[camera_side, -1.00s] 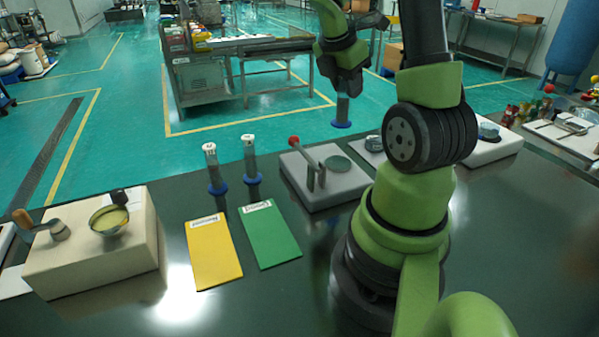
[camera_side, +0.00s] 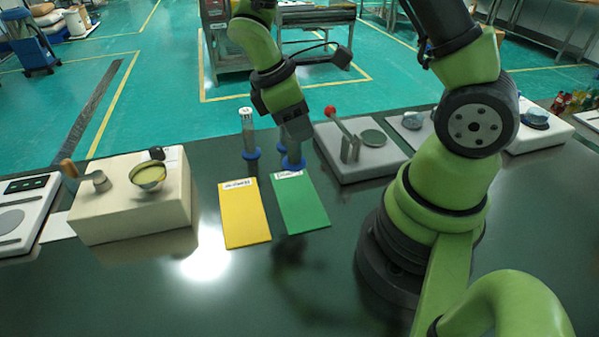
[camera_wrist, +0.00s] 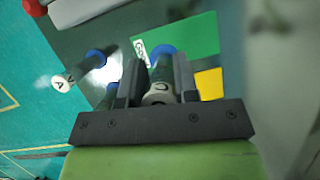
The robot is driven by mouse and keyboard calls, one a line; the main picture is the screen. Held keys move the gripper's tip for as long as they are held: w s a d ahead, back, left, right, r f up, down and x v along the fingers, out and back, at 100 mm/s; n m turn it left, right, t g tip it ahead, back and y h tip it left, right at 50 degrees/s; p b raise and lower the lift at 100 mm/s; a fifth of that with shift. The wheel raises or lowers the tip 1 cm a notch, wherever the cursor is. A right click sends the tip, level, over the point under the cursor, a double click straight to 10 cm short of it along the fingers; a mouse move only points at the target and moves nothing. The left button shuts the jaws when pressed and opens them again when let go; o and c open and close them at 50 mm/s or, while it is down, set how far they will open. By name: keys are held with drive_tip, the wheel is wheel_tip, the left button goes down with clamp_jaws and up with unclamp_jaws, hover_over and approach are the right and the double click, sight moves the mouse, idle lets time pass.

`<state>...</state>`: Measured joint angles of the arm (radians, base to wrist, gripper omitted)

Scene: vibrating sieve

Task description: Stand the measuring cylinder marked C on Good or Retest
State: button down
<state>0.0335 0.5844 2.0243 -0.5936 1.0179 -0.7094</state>
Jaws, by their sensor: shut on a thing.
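My gripper (camera_side: 285,118) is shut on the measuring cylinder marked C (camera_side: 298,134), which hangs upright, blue base down. The mark C shows on its white top in the wrist view (camera_wrist: 160,98), between the fingers (camera_wrist: 158,75). Its blue base is at the far, labelled end of the green card (camera_side: 303,208); I cannot tell whether it touches. The green card's label reads Good in the wrist view (camera_wrist: 196,36). The yellow card (camera_side: 246,220), beside it on the left, has a label too small to read; a corner shows in the wrist view (camera_wrist: 209,85).
Another cylinder (camera_side: 248,128) stands behind the yellow card. A further blue base (camera_side: 282,147) shows just behind the held cylinder. A cylinder marked A (camera_wrist: 63,83) shows in the wrist view. A red-knobbed lever block (camera_side: 365,160) is right; a beige block (camera_side: 125,205) is left.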

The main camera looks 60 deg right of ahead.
wheel_tip(320, 180, down, 7)
drive_tip(key=shift+r, duration=0.1)
idle(0.4)
drive_tip(key=c, duration=0.9)
unclamp_jaws()
drive_tip(key=shift+o, duration=0.2)
drive_tip(key=v, duration=1.2)
wheel_tip(320, 180, up, 9)
drive_tip(key=m+t+y, duration=0.3)
drive_tip(key=m+t, duration=0.2)
hover_over(301, 158)
drive_tip(key=s+a, duration=0.1)
drive_tip(key=a, duration=0.4)
drive_tip(key=s+a+r+m+t+y, duration=0.1)
drive_tip(key=s+a+r+m+t, duration=0.1)
drive_tip(key=s+r+m+t, duration=0.2)
drive_tip(key=s+m+t, duration=0.1)
drive_tip(key=s+m, duration=0.1)
drive_tip(key=s, duration=0.1)
drive_tip(key=shift+s+m+t+y, duration=0.3)
drive_tip(key=shift+t+y, duration=0.1)
